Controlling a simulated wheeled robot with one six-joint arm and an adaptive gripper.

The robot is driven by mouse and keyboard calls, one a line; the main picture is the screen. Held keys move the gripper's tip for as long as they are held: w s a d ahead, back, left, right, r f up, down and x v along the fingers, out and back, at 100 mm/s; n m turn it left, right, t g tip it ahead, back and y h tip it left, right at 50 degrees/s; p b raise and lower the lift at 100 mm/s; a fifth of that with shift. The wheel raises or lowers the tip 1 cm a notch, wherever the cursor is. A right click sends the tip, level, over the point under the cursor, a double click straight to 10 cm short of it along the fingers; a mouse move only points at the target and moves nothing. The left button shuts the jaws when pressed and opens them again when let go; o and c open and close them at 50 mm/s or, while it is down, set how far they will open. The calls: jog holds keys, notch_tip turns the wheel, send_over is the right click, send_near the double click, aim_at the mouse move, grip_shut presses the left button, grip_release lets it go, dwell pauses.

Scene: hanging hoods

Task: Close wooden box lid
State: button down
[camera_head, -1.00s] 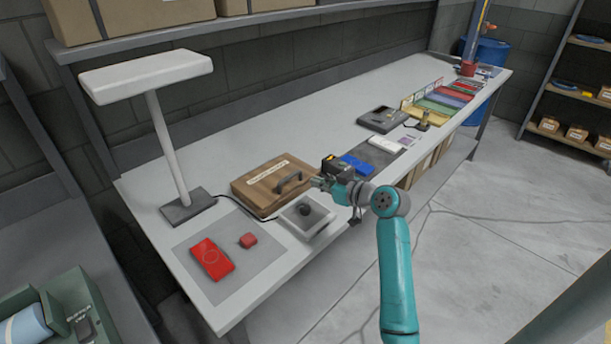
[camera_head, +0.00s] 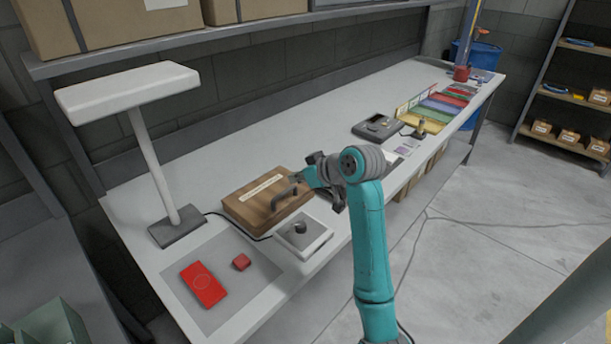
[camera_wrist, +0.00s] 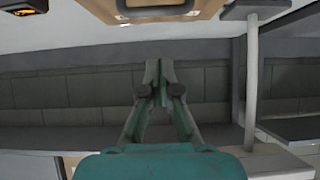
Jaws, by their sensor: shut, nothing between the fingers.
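The wooden box (camera_head: 250,211) sits on the workbench, brown, with a pale label and a dark handle (camera_head: 284,199) near its right side. Its lid (camera_head: 262,185) looks flat and down on the box; no gap shows from here. My gripper (camera_head: 300,177) is at the box's right end, close to the handle and partly hiding that end. I cannot tell whether it touches. In the wrist view my gripper (camera_wrist: 160,63) is shut and empty, and the wooden box (camera_wrist: 195,11) shows at the top edge, apart from the fingertips.
A white lamp (camera_head: 150,142) stands left of the box. A grey-white unit with a dark knob (camera_head: 302,237) sits in front of the box. A dark device (camera_head: 377,128) lies farther along the bench.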

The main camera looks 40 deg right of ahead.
aim_at(289, 195)
jog(key=w+f, duration=0.3)
jog(key=f, duration=0.3)
jog(key=shift+w+a, duration=0.15)
jog(key=shift+w, duration=0.1)
jog(key=shift+s+f, duration=0.15)
jog(key=shift+f, duration=0.8)
